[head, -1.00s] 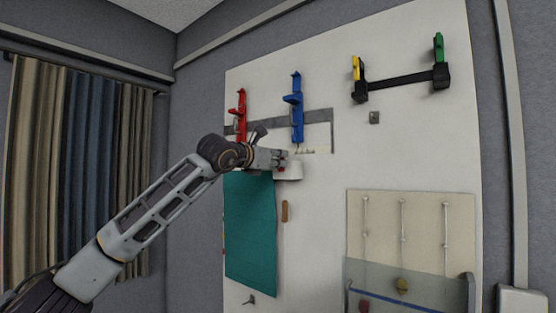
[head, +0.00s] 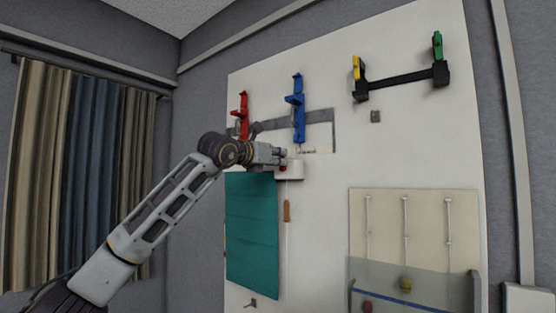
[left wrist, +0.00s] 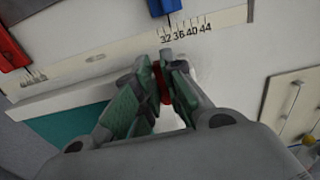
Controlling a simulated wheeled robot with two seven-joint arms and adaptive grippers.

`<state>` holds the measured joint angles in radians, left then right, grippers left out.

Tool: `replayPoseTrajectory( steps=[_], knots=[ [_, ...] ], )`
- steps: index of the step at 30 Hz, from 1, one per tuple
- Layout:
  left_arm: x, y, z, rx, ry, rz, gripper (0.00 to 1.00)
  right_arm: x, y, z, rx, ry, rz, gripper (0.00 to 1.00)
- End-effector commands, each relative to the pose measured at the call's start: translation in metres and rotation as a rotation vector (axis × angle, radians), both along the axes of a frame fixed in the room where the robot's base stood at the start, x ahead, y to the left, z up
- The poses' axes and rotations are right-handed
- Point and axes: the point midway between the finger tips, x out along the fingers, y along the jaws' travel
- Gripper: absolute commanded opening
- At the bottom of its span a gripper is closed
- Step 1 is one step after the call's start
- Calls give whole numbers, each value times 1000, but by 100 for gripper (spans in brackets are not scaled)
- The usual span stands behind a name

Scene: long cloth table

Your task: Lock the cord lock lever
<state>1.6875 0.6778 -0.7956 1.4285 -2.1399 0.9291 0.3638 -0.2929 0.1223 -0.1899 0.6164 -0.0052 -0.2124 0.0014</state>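The cord lock is a small white housing (head: 293,170) on the board, just right of the top of a teal blind (head: 251,235). Its red lever (left wrist: 161,82) shows as a narrow strip between my left fingers in the left wrist view. My left gripper (left wrist: 167,68) is closed around that strip, with the fingers hiding most of it. In the head view my left gripper (head: 281,155) is at the top of the housing. A thin cord with a wooden pull (head: 287,211) hangs below the housing. My right gripper is out of view.
Red (head: 241,117) and blue (head: 297,107) sliders stand on a grey rail above the gripper. A black bar (head: 401,82) with yellow and green ends is at upper right. A cream panel (head: 384,230) with a clear-fronted bin is at lower right. The board's middle is bare.

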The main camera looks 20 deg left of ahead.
Motion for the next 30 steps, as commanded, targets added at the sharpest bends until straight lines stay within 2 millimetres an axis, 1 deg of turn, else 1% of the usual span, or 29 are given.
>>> replayPoseTrajectory(
  steps=[1, 4, 5, 11, 14, 15, 23, 30],
  knots=[
    [0, 2, 1, -2, -2, 2, 17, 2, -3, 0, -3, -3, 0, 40],
    [0, 2, 1, -2, -2, 2, 30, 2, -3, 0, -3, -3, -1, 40],
    [0, 2, 1, -2, -2, 2, 32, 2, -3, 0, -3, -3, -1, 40],
    [0, 1, 0, 0, -1, 1, 32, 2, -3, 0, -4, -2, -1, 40],
    [0, 1, 0, 0, -1, 1, 32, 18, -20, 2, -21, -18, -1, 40],
    [-1, 1, 0, 0, -1, 1, 32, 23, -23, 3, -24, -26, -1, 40],
    [-9, 5, 1, -1, -2, 2, 32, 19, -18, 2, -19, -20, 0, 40],
    [-29, 13, 0, -1, -2, 2, 32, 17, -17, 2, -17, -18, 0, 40]
  ],
)
